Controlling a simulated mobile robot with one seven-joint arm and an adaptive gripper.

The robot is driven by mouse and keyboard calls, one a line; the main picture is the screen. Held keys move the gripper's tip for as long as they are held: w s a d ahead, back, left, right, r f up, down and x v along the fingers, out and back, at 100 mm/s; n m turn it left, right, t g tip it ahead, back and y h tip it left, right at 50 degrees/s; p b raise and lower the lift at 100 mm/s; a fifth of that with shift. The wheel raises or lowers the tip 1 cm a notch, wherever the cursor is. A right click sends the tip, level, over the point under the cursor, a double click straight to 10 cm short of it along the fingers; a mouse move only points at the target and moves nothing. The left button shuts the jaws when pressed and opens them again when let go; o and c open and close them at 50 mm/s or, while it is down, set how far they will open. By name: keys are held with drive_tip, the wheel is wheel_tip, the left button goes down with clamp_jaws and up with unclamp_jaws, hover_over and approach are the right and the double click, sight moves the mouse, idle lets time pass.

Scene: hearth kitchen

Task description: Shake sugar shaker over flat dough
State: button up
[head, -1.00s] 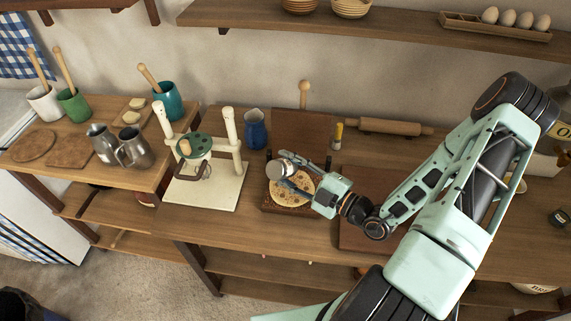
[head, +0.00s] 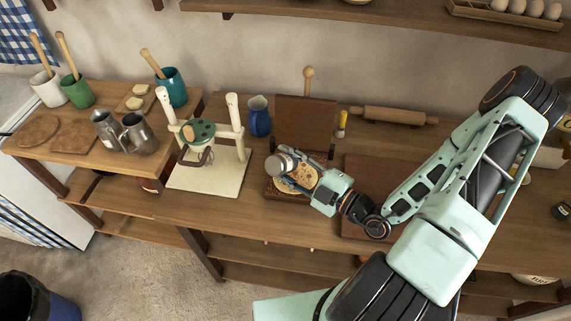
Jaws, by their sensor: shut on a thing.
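My gripper (head: 298,176) is shut on the sugar shaker (head: 279,163), a small grey metal can with a pale end. It holds the shaker over the left part of the flat dough, and the shaker looks tilted. The flat dough (head: 302,178) is a pale round sheet with darker spots, lying on a dark brown board (head: 285,195). My gripper and the shaker hide part of the dough. I cannot tell whether sugar is falling.
A white press stand (head: 208,177) with upright posts stands to the left, and a blue jug (head: 259,117) is behind. A raised brown panel (head: 304,120), a yellow-handled brush (head: 342,123) and a rolling pin (head: 394,116) are at the back. Metal pitchers (head: 138,134) stand further left.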

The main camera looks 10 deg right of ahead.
drive_tip(key=shift+w+a, duration=0.5)
drive_tip(key=shift+w, duration=3.1)
drive_tip(key=v, duration=0.8)
drive_tip(key=shift+s, duration=0.55)
idle(0.4)
